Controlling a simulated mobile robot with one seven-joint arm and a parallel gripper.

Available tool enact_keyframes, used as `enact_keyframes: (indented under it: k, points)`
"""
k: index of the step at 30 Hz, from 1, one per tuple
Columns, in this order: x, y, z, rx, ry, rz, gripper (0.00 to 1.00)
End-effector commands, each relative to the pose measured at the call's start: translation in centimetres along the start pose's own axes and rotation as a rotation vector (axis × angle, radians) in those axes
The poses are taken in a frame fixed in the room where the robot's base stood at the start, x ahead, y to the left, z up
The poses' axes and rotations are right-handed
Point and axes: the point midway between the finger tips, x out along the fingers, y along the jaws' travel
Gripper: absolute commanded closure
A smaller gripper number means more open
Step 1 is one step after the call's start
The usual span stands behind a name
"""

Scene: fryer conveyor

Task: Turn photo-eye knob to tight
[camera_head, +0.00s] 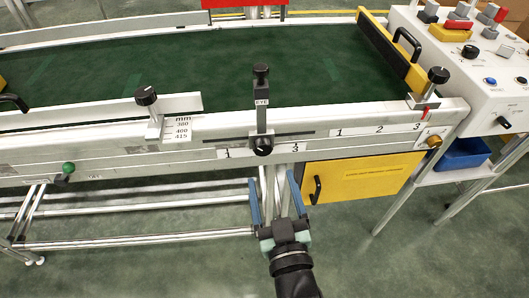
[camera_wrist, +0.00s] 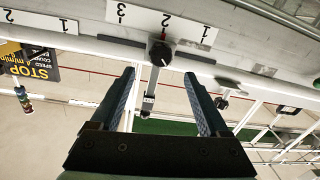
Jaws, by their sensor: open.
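The photo-eye post (camera_head: 262,112), labelled EYE, stands upright on the conveyor's front rail, with a black block at its top. At its foot is a round black knob (camera_head: 262,146) on a slotted scale, between the marks 1 and 3. In the wrist view, which is upside down, the knob (camera_wrist: 160,53) sits at the scale's 2, with a red mark beside it. My gripper (camera_head: 274,182) is open and empty, below and in front of the knob. In the wrist view the gripper's fingers (camera_wrist: 159,75) point toward the rail, with the knob between and beyond their tips, apart from them.
Another black knob (camera_head: 146,96) stands on the rail at left, by a mm scale. A third knob (camera_head: 438,75) stands at right, above a 1-2-3 scale. A yellow door (camera_head: 365,178) with a black handle is right of my gripper. A control box (camera_head: 480,65) stands far right.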

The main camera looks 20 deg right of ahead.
Motion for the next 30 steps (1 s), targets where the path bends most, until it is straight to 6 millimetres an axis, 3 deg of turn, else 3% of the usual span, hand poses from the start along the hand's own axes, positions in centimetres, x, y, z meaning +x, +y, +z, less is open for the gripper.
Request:
enact_keyframes:
  k: [6, 15, 27, 30]
  points:
    - [3.8, 0.0, -0.1, 0.002, 0.004, 0.001, 0.21]
    - [7.2, 0.0, -0.1, 0.000, 0.001, 0.000, 0.21]
    - [7.9, 0.0, -0.1, 0.000, 0.000, -0.001, 0.21]
    - [7.9, 0.0, -0.1, 0.000, 0.000, -0.001, 0.36]
